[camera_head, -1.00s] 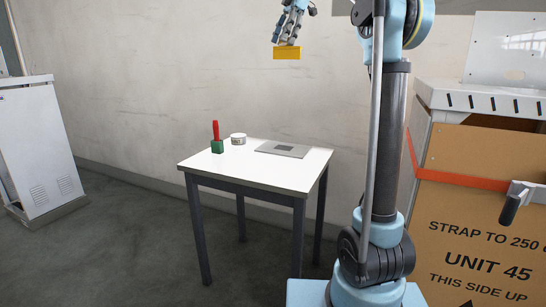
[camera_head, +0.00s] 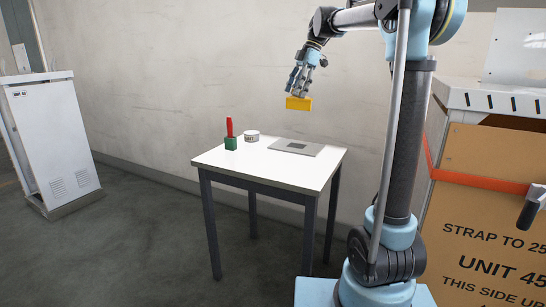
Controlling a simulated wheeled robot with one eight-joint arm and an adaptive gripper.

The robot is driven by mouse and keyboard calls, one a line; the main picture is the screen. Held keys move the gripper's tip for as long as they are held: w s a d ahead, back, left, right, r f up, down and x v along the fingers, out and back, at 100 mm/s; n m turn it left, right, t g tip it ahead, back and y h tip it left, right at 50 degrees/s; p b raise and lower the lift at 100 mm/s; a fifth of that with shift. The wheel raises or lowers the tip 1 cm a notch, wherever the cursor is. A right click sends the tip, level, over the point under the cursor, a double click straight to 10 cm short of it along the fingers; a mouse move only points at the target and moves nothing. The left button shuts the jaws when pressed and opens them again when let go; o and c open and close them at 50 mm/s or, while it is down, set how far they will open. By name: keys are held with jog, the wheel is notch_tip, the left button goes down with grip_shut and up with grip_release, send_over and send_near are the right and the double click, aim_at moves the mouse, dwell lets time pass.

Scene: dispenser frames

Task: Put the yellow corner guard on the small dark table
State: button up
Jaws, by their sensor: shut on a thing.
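The yellow corner guard (camera_head: 299,104) is held in my gripper (camera_head: 300,94), which is shut on it. The gripper points down, and the guard hangs in the air above the table's back part, clear of everything below it. The small table (camera_head: 235,159) has a white top and dark grey legs. On its top are a red-handled item in a green block (camera_head: 230,143), a small white tub (camera_head: 252,136) with dark lettering, and a flat grey plate (camera_head: 308,150) with a darker patch.
A large cardboard box (camera_head: 490,210) with an orange strap (camera_head: 475,180) stands at the right, beyond my arm. A white cabinet (camera_head: 55,140) stands at the left. The table's front part is bare. A plain wall is behind the table.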

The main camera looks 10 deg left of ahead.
jog(key=shift+s+d+f, duration=0.1)
jog(key=shift+s+f, duration=0.6)
jog(key=shift+f, duration=3.55)
jog(key=shift+s+d+f, duration=0.1)
jog(key=shift+s+f, duration=0.65)
jog(key=shift+f, duration=3.45)
jog(key=shift+s+d+f, duration=0.1)
jog(key=shift+s+f, duration=0.6)
jog(key=shift+f, duration=3.55)
jog(key=o, duration=1.4)
jog(key=shift+f, duration=0.1)
jog(key=shift+c, duration=0.2)
